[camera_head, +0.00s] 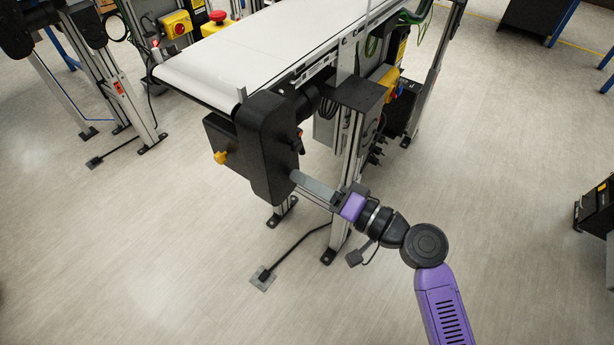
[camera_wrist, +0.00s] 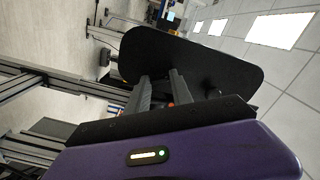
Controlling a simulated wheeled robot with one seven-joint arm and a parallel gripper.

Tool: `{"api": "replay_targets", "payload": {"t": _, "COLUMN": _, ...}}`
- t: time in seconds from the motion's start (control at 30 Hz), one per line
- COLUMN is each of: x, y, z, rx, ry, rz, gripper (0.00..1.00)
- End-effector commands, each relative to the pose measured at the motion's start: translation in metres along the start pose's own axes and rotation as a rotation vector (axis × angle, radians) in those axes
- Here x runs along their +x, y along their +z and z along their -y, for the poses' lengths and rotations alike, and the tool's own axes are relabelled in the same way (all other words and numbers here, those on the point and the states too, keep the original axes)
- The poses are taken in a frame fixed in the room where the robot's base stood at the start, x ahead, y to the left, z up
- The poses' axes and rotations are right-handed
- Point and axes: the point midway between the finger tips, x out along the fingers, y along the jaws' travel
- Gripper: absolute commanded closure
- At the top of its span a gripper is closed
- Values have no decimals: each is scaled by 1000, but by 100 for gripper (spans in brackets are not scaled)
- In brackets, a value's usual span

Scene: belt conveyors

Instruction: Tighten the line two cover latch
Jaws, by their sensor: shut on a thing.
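The black drive cover (camera_head: 267,145) hangs at the near end of the white belt conveyor. It fills the upper middle of the wrist view (camera_wrist: 200,62). My gripper (camera_head: 297,178) reaches from the right to the lower right side of this cover. In the wrist view its two grey fingers (camera_wrist: 159,82) run close together up to the cover's face. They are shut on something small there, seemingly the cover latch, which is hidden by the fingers. How far the latch is turned cannot be seen. A yellow knob (camera_head: 221,157) sticks out at the cover assembly's left.
The white belt (camera_head: 245,55) runs away to the upper right. Its frame leg (camera_head: 348,175) stands right behind my gripper. A red emergency stop button (camera_head: 217,16) sits beyond the belt. A cable and floor plate (camera_head: 263,278) lie below. The floor in front is clear.

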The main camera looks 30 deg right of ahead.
Motion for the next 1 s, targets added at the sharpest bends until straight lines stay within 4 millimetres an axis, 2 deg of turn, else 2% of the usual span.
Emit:
{"api": "replay_targets", "payload": {"t": 0.2, "x": 0, "y": -2, "z": 2, "rx": 199, "ry": 1, "rz": -1, "gripper": 100}}
{"api": "replay_targets", "payload": {"t": 0.5, "x": 0, "y": -1, "z": 1, "rx": 410, "ry": 2, "rz": -1, "gripper": 100}}
{"api": "replay_targets", "payload": {"t": 1.0, "x": 0, "y": -1, "z": -1, "rx": 537, "ry": 1, "rz": -2, "gripper": 100}}
